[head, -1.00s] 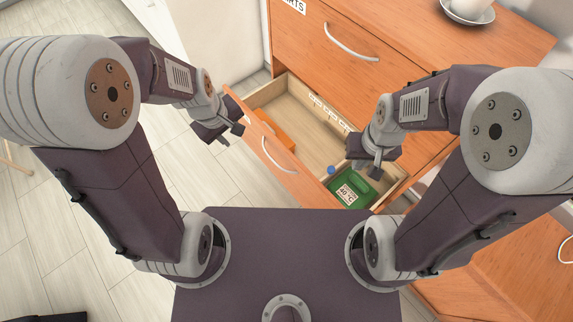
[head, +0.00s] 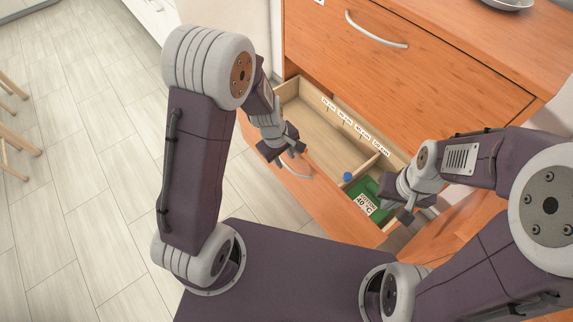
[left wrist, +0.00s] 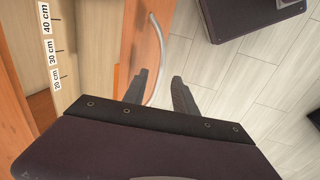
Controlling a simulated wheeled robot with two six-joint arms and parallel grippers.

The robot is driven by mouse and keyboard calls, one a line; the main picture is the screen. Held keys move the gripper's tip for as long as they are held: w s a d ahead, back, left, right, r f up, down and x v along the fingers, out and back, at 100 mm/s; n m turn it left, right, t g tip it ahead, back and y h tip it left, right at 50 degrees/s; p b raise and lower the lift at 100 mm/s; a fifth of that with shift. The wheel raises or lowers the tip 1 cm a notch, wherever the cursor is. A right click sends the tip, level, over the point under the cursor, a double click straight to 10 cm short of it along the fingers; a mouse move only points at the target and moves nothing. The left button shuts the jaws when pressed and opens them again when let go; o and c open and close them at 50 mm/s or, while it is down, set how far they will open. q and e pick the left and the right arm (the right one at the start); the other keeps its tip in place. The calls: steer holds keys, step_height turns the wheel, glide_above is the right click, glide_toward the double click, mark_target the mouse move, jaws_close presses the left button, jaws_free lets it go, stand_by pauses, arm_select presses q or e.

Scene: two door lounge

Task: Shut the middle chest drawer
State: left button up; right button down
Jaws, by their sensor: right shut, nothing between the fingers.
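The middle chest drawer (head: 325,200) is pulled out, its open top showing a pale wooden inside. Its curved metal handle (head: 296,170) is on the front panel and also shows in the left wrist view (left wrist: 158,50). My left gripper (head: 286,158) is at the drawer front, partly covering the handle. In the left wrist view its fingers (left wrist: 160,90) are apart, with the handle running down into the gap between them; I cannot tell whether they touch it. My right gripper (head: 402,208) is shut and empty over the drawer's right end, hiding part of it.
The drawer holds a green box (head: 368,198) labelled 40 °C, a blue round thing (head: 347,176) and a divider. The closed upper drawer (head: 400,75) is above. A dish stands on the chest top. Wooden legs (head: 18,145) stand far left; the floor (head: 85,190) between is clear.

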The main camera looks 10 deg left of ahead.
mark_target(287, 165)
arm_select(q)
steer(key=f, duration=0.2)
steer(key=f+b, duration=0.1)
steer(key=f, duration=0.1)
steer(key=shift+w+d, duration=0.2)
steer(key=shift+w, duration=0.15)
jaws_close()
stand_by(1.0)
